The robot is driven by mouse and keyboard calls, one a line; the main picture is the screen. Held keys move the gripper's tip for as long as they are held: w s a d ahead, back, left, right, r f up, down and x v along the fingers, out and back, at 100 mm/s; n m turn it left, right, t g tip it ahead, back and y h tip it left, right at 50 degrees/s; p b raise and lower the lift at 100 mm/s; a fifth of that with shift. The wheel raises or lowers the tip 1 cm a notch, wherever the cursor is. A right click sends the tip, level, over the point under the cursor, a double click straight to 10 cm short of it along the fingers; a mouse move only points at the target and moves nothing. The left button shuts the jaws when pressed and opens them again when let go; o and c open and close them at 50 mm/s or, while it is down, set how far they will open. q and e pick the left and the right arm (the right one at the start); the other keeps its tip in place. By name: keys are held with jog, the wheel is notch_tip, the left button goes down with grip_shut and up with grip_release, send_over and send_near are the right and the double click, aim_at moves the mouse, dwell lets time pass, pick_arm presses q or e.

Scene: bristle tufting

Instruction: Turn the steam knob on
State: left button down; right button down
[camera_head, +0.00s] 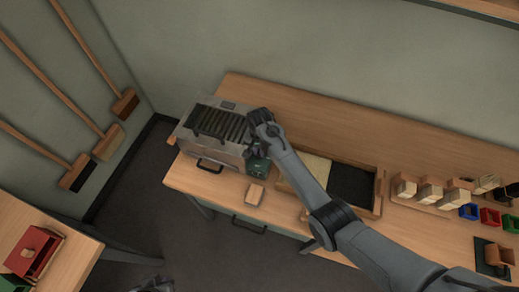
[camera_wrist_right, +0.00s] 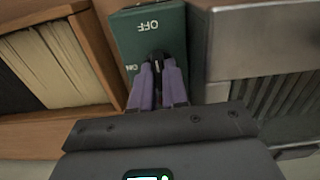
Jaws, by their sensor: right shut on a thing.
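The grey steamer box (camera_head: 185,137) stands at the left end of the long bench, with slots on top and a dark handle on its front. Its green control panel (camera_head: 257,168) is at the right end of its front. In the right wrist view the panel (camera_wrist_right: 122,32) reads OFF and ON, upside down. My right gripper (camera_wrist_right: 157,72) is shut on the dark steam knob (camera_wrist_right: 156,54), its purple fingers on both sides. The fingers hide much of the knob, so I cannot tell its setting. A dark part of my left gripper (camera_head: 155,285) shows at the bottom edge.
A small wooden block (camera_head: 255,194) lies near the bench's front edge. A wooden tray (camera_head: 376,205) with pale and black bristle material stands right of the steamer. Brushes and coloured bins (camera_head: 490,216) are farther right. Brooms (camera_head: 107,142) hang on the left wall.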

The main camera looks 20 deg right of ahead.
jog(key=n+p, duration=0.3)
jog(key=shift+r, duration=0.25)
jog(key=shift+n+p, duration=0.6)
jog(key=shift+n, duration=0.4)
jog(key=n+p, duration=0.1)
jog(key=n, duration=0.1)
jog(key=shift+f+n, duration=0.1)
jog(key=shift+n, duration=0.3)
jog(key=n+p, duration=0.1)
jog(key=n, duration=0.3)
jog(key=shift+n, duration=0.3)
jog(key=n, duration=0.3)
jog(key=shift+d+f, duration=0.1)
jog(key=shift+n, duration=1)
